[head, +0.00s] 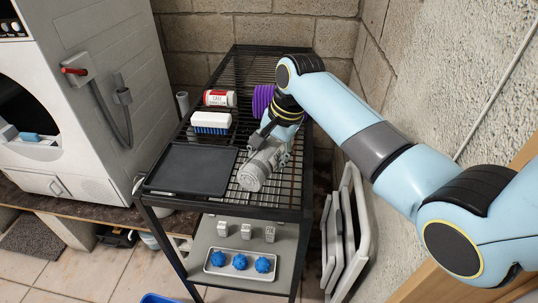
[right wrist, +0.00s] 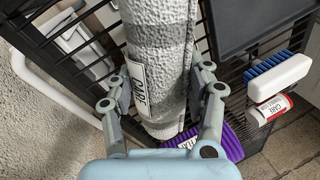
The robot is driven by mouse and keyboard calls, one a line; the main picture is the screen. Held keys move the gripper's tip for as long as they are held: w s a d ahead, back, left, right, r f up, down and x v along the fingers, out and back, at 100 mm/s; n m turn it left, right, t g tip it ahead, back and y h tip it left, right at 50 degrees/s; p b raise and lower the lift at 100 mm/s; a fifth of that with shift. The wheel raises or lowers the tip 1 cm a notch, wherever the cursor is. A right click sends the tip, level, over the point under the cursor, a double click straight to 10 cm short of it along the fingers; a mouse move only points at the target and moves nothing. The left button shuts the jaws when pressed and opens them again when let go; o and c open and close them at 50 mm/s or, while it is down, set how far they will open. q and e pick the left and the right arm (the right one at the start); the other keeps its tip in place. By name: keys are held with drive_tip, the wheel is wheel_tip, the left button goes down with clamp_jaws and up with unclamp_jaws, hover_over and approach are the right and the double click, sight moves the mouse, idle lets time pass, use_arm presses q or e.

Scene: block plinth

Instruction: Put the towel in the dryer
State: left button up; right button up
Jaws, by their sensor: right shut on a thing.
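The towel is a grey, textured roll (head: 260,167) at the right side of the black wire rack's top shelf. In the right wrist view the roll (right wrist: 158,45) bears a white label. My right gripper (right wrist: 160,95) has a finger on each side of the roll and is shut on it. In the head view my right gripper (head: 272,140) is partly hidden by its own wrist. I cannot tell whether the roll touches the shelf. The dryer (head: 98,60) is the white machine at the left, with a dark round opening. My left gripper is not in view.
The top shelf of the rack (head: 306,165) also holds a black tray (head: 190,170), a blue-bristled brush (head: 211,122), a red-and-white can (head: 219,98) and a purple ribbed thing (head: 262,100). White folded frames (head: 345,235) lean at the right wall. A hose hangs on the dryer's side.

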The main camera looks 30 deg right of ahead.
drive_tip(key=shift+f, duration=0.3)
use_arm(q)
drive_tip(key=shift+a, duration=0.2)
use_arm(e)
drive_tip(key=shift+f, duration=0.1)
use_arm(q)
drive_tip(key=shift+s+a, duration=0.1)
use_arm(e)
drive_tip(key=o, duration=1.4)
drive_tip(key=shift+c, duration=0.2)
